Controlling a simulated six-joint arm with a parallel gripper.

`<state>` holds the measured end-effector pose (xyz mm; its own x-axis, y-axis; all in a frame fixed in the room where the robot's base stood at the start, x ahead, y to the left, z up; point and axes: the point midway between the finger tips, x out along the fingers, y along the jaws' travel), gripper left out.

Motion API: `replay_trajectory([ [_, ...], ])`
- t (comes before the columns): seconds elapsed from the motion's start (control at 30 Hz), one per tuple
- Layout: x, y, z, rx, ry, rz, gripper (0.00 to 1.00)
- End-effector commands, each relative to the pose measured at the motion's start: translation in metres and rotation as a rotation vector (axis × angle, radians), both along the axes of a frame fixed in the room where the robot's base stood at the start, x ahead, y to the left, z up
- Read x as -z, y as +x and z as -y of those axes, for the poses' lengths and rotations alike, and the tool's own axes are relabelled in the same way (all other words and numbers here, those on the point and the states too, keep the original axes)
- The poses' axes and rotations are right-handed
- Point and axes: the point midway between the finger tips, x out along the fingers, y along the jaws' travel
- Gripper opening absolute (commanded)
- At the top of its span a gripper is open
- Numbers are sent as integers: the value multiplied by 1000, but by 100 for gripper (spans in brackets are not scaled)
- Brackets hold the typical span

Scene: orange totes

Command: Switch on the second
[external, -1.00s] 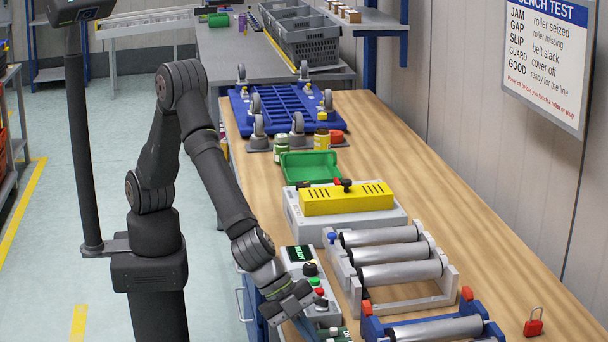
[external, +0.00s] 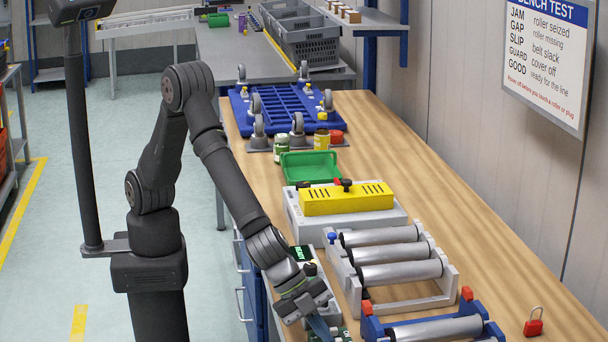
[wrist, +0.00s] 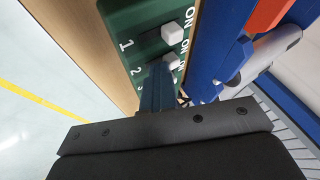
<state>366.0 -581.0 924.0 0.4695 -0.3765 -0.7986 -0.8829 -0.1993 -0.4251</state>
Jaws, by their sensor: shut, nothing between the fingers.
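The green switch panel (wrist: 150,22) has rows marked 1, 2 and more, with ON lettering on the right in the wrist view. The first switch's white knob (wrist: 172,33) sits at the ON side. The second switch's pale knob (wrist: 171,60) also sits near its ON lettering, partly behind my fingertips. My gripper (wrist: 158,75) is shut and empty, its blue fingers right beside the second knob; I cannot tell if they touch. The lower rows are mostly hidden. In the external view, my gripper (external: 322,332) is low over the panel (external: 342,333) at the bench edge.
A control box with a READY display (external: 302,254) is partly behind my wrist. A roller frame (external: 400,268) and a blue-ended roller unit (external: 430,328) stand to the right. A red padlock (external: 533,328) lies beyond. The bench's right side is mostly clear.

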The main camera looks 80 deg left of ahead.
Motion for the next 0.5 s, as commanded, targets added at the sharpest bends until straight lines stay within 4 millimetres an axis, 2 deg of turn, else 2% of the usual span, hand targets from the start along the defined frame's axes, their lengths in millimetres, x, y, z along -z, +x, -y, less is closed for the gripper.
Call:
replay_trajectory([
  [0.17,0,-12,0,2,1,1,0],
  [0.3,-1,-41,1,6,1,0,0],
  [0.5,-33,-59,-14,2,-4,2,0],
])
